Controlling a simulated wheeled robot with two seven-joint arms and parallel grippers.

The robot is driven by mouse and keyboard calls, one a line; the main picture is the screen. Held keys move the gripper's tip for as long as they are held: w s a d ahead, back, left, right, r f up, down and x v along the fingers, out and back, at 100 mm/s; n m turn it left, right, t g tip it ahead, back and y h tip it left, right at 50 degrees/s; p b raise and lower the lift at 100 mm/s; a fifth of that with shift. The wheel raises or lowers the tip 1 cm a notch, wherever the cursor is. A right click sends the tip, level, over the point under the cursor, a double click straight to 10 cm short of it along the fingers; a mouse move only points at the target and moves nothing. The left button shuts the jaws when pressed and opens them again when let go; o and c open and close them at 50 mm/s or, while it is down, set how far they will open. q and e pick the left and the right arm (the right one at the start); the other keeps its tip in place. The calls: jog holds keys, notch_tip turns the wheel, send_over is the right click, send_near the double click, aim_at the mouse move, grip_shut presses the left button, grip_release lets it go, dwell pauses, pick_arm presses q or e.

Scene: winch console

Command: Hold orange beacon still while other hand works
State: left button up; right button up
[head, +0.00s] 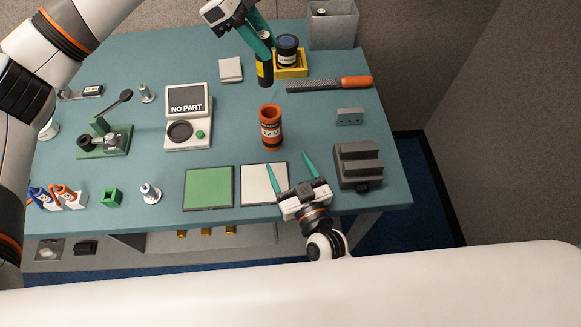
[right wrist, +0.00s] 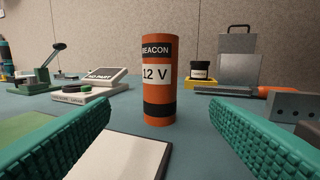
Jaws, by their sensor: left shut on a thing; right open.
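The orange beacon (head: 271,127), marked 12 V, stands upright on the table and also shows in the right wrist view (right wrist: 160,95). Nothing touches it. My right gripper (head: 288,161) is open and empty just in front of the beacon. In the right wrist view, its teal fingers lie nearer than the beacon, one to each side. My left gripper (head: 264,42) is at the back of the table, away from the beacon. It is shut on a black cylinder with a yellow label (head: 265,73); whether that cylinder touches the table is unclear.
A dark jar (head: 287,48) sits in a yellow holder (head: 292,68) close to my left gripper. A file with an orange handle (head: 330,85) lies behind the beacon. A white pad (head: 256,187), green pad (head: 208,187) and grey vise (head: 358,165) are near the front edge.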

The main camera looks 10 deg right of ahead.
aim_at(275, 137)
jog(key=x, duration=1.2)
jog(key=shift+s, duration=0.1)
jog(key=shift+c, duration=0.3)
jog(key=c, duration=1.1)
